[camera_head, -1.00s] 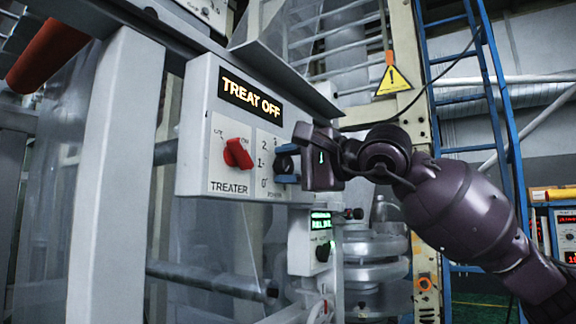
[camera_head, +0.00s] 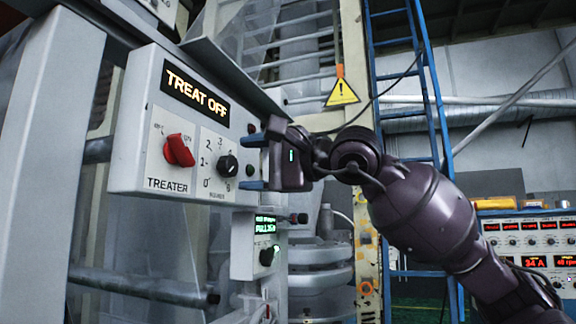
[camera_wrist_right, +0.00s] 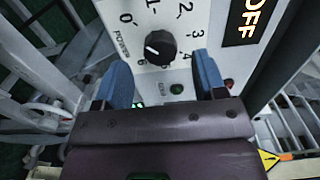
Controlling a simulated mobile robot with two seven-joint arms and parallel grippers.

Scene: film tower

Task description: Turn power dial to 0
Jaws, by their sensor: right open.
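The power dial (camera_head: 228,166) is a black round knob on the light grey treater box (camera_head: 125,160), right of the red treater switch (camera_head: 179,150). In the right wrist view the dial (camera_wrist_right: 160,47) is fully visible, ringed by printed numbers. Its white mark is on the left side of the knob and points down-left, away from the 2 and 3; the exact number is unclear. My right gripper (camera_head: 254,162) is open and empty, with blue fingers off to the right of the dial, apart from it. In the right wrist view the fingertips (camera_wrist_right: 163,76) frame the area below the dial.
A lit display (camera_head: 195,95) reads TREAT OFF. A small green-screen box (camera_head: 258,245) hangs below. A blue ladder (camera_head: 425,110) and a warning sign (camera_head: 341,93) stand behind my arm. A console with red readouts (camera_head: 530,245) is at right.

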